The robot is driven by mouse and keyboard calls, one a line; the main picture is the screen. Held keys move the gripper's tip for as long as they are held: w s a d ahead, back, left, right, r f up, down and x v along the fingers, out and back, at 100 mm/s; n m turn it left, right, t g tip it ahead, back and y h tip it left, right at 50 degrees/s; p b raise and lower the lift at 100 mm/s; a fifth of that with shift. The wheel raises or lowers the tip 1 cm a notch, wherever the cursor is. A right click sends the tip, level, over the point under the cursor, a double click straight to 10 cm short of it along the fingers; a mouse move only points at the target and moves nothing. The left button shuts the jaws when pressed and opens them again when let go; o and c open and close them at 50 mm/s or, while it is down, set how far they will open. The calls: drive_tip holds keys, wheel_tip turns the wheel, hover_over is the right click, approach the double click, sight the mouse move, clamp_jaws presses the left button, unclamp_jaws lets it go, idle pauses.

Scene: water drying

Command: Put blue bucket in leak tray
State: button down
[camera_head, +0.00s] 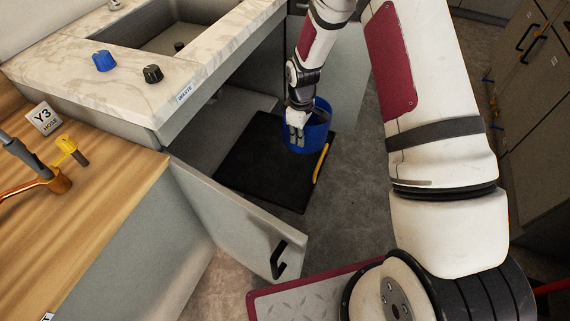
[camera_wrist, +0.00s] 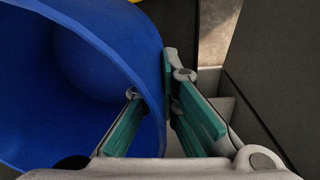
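The blue bucket (camera_head: 318,136) is at the back right part of the black leak tray (camera_head: 262,170) in the head view. I cannot tell whether its base touches the tray. A yellow handle (camera_head: 320,164) runs along the tray's right edge. My gripper (camera_head: 296,130) reaches down at the bucket's left side. In the wrist view the bucket (camera_wrist: 110,55) fills the left, its open mouth showing. The bucket's bottom is hidden in the head view.
The tray lies on the floor under the sink counter (camera_head: 140,85). An open cabinet door (camera_head: 235,222) with a black handle borders its front left. Cabinet panels stand behind and right of the bucket. Grey floor (camera_head: 345,190) is clear to the tray's right.

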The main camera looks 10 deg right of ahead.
drive_tip(key=w+d+f+n+b, duration=0.1)
drive_tip(key=w+f+n+b, duration=0.65)
drive_tip(key=f+b, duration=0.6)
drive_tip(key=b, duration=0.6)
hover_over(293, 172)
drive_tip(key=shift+n, duration=0.35)
wheel_tip(293, 172, down, 10)
drive_tip(key=shift+s+r, duration=0.1)
drive_tip(key=shift+r, duration=0.1)
drive_tip(key=shift+f, duration=0.15)
drive_tip(key=c, duration=2.1)
unclamp_jaws()
drive_tip(key=o, duration=0.3)
wheel_tip(293, 172, up, 12)
drive_tip(key=p, duration=0.4)
drive_tip(key=shift+s, duration=0.3)
